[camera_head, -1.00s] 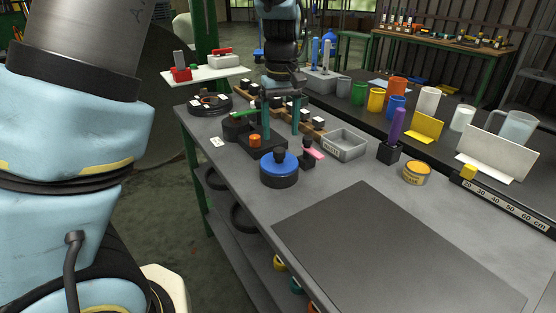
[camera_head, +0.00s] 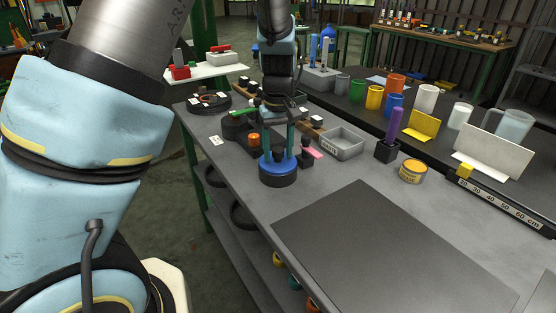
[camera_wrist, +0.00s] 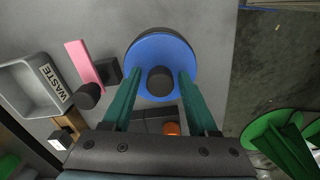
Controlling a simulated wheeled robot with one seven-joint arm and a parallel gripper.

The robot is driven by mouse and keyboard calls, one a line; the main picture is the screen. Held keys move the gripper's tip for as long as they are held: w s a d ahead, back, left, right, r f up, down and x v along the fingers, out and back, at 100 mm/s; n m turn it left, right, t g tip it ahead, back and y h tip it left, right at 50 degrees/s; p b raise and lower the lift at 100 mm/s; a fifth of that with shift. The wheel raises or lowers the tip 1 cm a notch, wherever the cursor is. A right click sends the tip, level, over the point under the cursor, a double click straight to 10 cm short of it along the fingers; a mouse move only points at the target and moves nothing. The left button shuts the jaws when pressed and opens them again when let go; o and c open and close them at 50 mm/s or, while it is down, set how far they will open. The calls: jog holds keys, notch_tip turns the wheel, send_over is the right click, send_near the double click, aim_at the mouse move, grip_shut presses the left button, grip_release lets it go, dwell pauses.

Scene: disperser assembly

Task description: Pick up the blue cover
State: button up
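The blue cover (camera_head: 267,167) is a round blue disc with a dark knob (camera_wrist: 160,80) in its middle. It sits on a round dark base (camera_head: 279,180) on the grey table. My gripper (camera_head: 279,157) is open above the cover, pointing down. In the wrist view its two green fingers (camera_wrist: 158,86) stand on either side of the knob, with gaps to it. Whether the fingertips touch the cover I cannot tell.
A small dark block with a knob (camera_head: 306,159) and a pink piece (camera_head: 313,152) stand close to the right. A grey waste tray (camera_head: 345,156) and a purple-handled tool (camera_head: 394,124) are farther right. The dark mat (camera_head: 390,250) in front is clear.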

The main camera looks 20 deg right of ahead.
grip_shut()
dwell(0.7)
